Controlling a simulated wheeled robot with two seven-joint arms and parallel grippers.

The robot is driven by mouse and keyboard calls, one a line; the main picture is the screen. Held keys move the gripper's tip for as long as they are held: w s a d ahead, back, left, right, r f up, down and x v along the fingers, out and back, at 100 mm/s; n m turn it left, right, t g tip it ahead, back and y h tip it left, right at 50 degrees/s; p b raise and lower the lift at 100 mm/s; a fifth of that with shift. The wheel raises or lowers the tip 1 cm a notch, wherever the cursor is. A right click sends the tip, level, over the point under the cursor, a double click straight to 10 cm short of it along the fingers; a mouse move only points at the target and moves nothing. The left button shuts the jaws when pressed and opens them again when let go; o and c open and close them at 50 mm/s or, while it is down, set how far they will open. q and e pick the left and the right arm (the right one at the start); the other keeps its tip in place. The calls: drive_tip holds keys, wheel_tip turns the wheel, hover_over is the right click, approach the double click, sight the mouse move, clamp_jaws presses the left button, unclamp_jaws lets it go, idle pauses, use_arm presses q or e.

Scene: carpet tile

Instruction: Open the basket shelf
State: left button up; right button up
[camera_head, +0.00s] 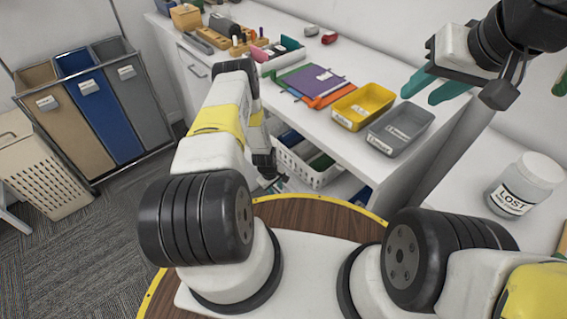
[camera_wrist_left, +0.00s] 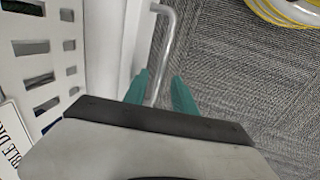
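The basket shelf under the white counter holds a white slotted basket (camera_head: 312,165) with dark and green contents; the basket (camera_wrist_left: 45,60) fills the left of the left wrist view. A silver bar handle (camera_wrist_left: 166,45) stands out from the white front edge beside it. My left gripper (camera_wrist_left: 160,84) has its teal fingers apart, with the bar passing between them; contact is not clear. In the head view my left gripper (camera_head: 271,183) is low in front of the basket, partly hidden by its arm. My right gripper (camera_head: 419,98) is open and empty above the counter.
The counter (camera_head: 365,150) carries a yellow tray (camera_head: 362,105), a grey tray (camera_head: 400,130) and folders. A white jar (camera_head: 524,184) labelled LOST stands at the right. Bins (camera_head: 97,105) and a laundry basket (camera_head: 38,165) stand at the left. Carpet (camera_head: 95,255) between is clear.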

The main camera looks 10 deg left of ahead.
use_arm(q)
drive_tip(key=shift+w+d+f, duration=0.1)
drive_tip(key=shift+w+f, duration=0.1)
drive_tip(key=shift+f, duration=0.9)
drive_tip(key=shift+c, duration=0.2)
clamp_jaws()
idle(0.5)
